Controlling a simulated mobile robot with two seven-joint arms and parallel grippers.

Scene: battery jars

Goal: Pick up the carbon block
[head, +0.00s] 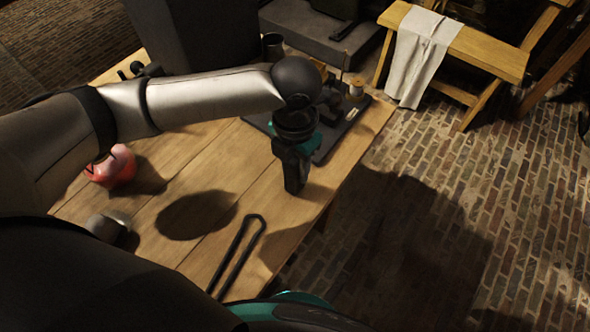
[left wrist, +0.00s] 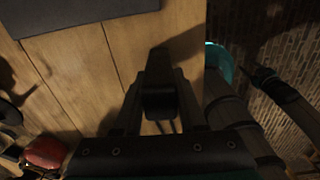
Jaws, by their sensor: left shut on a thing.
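My left gripper (head: 294,185) points down over the right part of the wooden table, close to its edge. In the left wrist view its fingers (left wrist: 158,108) are shut on a dark block, which I take to be the carbon block (left wrist: 159,98). The block is nearly black and shows between the fingers. In the head view the fingers and the block blend together, and I cannot tell whether the block touches the table. A dark jointed part, possibly my right arm, shows at the right of the left wrist view; its fingertips are not clear.
The wooden table (head: 165,218) holds a red glossy pot (head: 113,166), a grey rounded object (head: 108,226) and dark tongs (head: 238,256). A dark board (head: 340,137) with apparatus lies behind the gripper. A wooden stand with a cloth (head: 420,58) is at the back right. Brick floor lies right.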

